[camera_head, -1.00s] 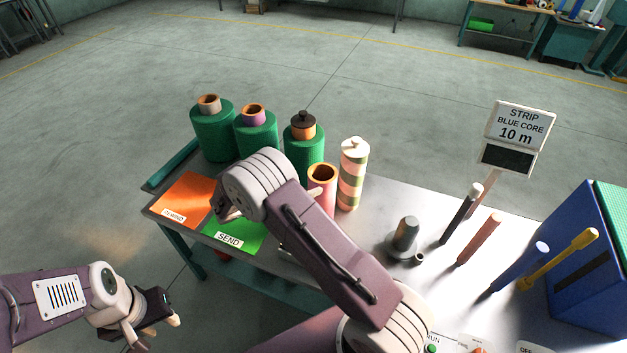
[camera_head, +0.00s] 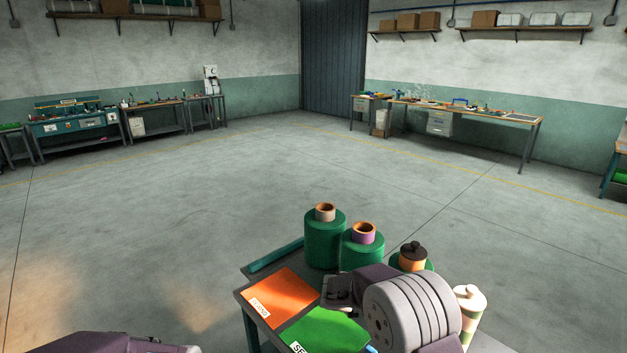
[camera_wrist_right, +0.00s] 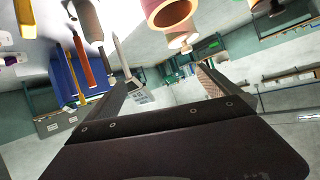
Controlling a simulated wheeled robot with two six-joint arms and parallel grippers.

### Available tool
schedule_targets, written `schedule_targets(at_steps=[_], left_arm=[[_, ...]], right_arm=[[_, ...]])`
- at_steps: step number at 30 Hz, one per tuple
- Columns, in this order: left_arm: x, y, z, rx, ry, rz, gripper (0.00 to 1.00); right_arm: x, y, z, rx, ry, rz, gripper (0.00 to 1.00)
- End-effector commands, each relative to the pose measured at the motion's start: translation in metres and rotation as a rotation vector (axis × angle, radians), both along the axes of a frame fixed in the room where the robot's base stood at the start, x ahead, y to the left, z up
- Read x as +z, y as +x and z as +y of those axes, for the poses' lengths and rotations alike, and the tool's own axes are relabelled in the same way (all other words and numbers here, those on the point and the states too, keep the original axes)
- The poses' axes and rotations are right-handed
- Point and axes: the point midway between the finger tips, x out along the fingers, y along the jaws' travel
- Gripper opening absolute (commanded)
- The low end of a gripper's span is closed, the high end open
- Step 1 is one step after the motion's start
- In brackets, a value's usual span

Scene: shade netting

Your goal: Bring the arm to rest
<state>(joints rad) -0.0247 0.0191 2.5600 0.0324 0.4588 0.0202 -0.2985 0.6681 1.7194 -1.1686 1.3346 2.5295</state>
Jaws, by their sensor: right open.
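My right arm (camera_head: 410,314) reaches over the front of the table in the head view, its large ribbed joint hiding part of the tabletop. My right gripper (camera_head: 340,290) shows only partly beside that joint, above the far edge of the green card. In the right wrist view its two dark fingers (camera_wrist_right: 163,82) are spread apart with nothing between them; that view is turned upside down. Of my left arm (camera_head: 100,344) only a strip shows at the bottom edge of the head view; its gripper is out of the picture.
Green rolls (camera_head: 324,240) stand at the table's back, beside a striped roll (camera_head: 469,310) partly behind my arm. An orange card (camera_head: 278,297) and a green card (camera_head: 322,332) lie at the left. The floor (camera_head: 150,230) beyond is open; benches line the walls.

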Motion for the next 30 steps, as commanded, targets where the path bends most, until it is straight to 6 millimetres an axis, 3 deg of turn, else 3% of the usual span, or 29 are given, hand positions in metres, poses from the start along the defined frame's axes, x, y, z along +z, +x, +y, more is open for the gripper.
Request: schedule_targets(at_steps=[1, 2, 5, 9, 12, 17, 21, 24, 30], left_arm=[[0.0, 0.0, 0.0, 0.0, 0.0, 0.0, 0.36], [0.0, 0.0, 0.0, 0.0, 0.0, 0.0, 0.36], [0.0, 0.0, 0.0, 0.0, 0.0, 0.0, 0.36], [0.0, 0.0, 0.0, 0.0, 0.0, 0.0, 0.36], [0.0, 0.0, 0.0, 0.0, 0.0, 0.0, 0.36], [0.0, 0.0, 0.0, 0.0, 0.0, 0.0, 0.36], [0.0, 0.0, 0.0, 0.0, 0.0, 0.0, 0.36], [0.0, 0.0, 0.0, 0.0, 0.0, 0.0, 0.36], [0.0, 0.0, 0.0, 0.0, 0.0, 0.0, 0.36]], right_arm=[[0.006, -0.03, -0.018, -0.071, 0.082, 0.018, 1.0], [0.004, -0.049, -0.023, -0.092, 0.141, 0.064, 1.0], [-0.017, -0.115, -0.02, -0.058, 0.388, 0.279, 1.0], [-0.047, -0.174, 0.019, 0.197, 0.69, 0.52, 1.0], [-0.066, -0.2, 0.055, 0.479, 0.833, 0.636, 1.0], [-0.088, -0.213, 0.097, 0.958, 0.864, 0.772, 1.0], [-0.09, -0.197, 0.108, 1.254, 0.75, 0.835, 1.0], [-0.09, -0.192, 0.108, 1.361, 0.684, 0.883, 1.0], [-0.09, -0.193, 0.108, 1.393, 0.667, 0.905, 1.0]])
